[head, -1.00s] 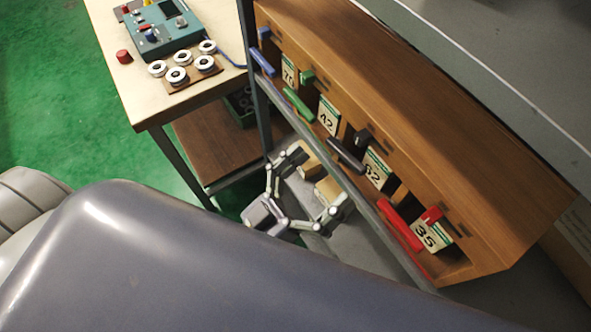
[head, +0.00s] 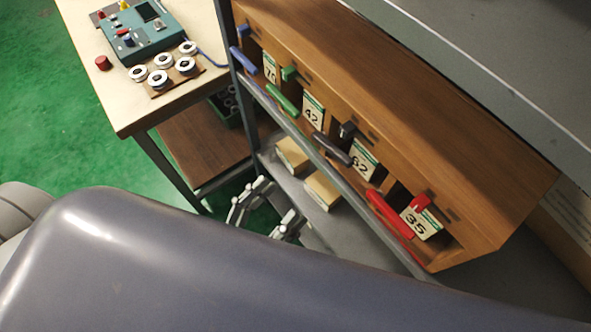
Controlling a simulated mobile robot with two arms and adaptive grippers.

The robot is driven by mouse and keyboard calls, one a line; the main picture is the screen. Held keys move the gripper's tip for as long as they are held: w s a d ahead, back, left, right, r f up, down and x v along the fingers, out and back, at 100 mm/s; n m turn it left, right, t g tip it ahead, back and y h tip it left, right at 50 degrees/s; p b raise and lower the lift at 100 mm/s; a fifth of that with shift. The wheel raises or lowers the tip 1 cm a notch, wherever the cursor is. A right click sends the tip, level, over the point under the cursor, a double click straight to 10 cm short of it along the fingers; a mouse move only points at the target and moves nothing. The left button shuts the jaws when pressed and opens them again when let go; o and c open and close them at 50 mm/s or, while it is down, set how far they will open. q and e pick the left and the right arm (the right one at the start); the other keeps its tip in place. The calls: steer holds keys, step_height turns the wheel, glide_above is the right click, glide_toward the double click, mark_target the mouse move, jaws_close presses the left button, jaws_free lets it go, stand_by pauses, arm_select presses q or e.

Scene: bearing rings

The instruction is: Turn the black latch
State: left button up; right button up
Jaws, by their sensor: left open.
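The black latch (head: 346,130) is a small dark piece on the front of the wooden cabinet (head: 440,150). It sits just above a black bar (head: 332,149) and beside the card numbered 62 (head: 363,160). My left gripper (head: 272,203) is open and empty, below and left of the black latch and apart from it. Its lower part is hidden behind my own grey body. My right gripper is not in view.
Blue (head: 246,62), green (head: 284,101) and red (head: 388,213) bars line the same cabinet front. Two light boxes (head: 322,190) (head: 291,154) lie on the grey shelf beneath. A metal rail (head: 300,146) crosses before the cabinet. A bench (head: 112,95) with a teal control box (head: 139,33) stands left.

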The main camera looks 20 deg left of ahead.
mark_target(333, 148)
arm_select(q)
steer(key=shift+d+r+m, duration=0.15)
steer(key=shift+r+m, duration=0.1)
steer(key=shift+m, duration=0.05)
steer(key=c, duration=0.4)
steer(key=r+m, duration=0.1)
steer(key=d+m, duration=0.1)
steer(key=r+m+t+h+b, duration=0.1)
steer(key=m, duration=0.1)
steer(key=shift+s+d+r, duration=0.2)
steer(key=shift+s+r, duration=0.1)
jaws_close()
step_height(333, 148, down, 4)
steer(key=m+g+y+b, duration=0.1)
steer(key=m+g+b, duration=0.2)
steer(key=m, duration=2.9)
steer(key=p+x, duration=0.1)
steer(key=x, duration=0.2)
steer(key=p+x, duration=0.1)
steer(key=x, duration=0.3)
steer(key=p+x, duration=0.1)
steer(key=x, duration=0.2)
steer(key=shift+w+d+f, duration=0.15)
steer(key=shift+w+f, duration=0.05)
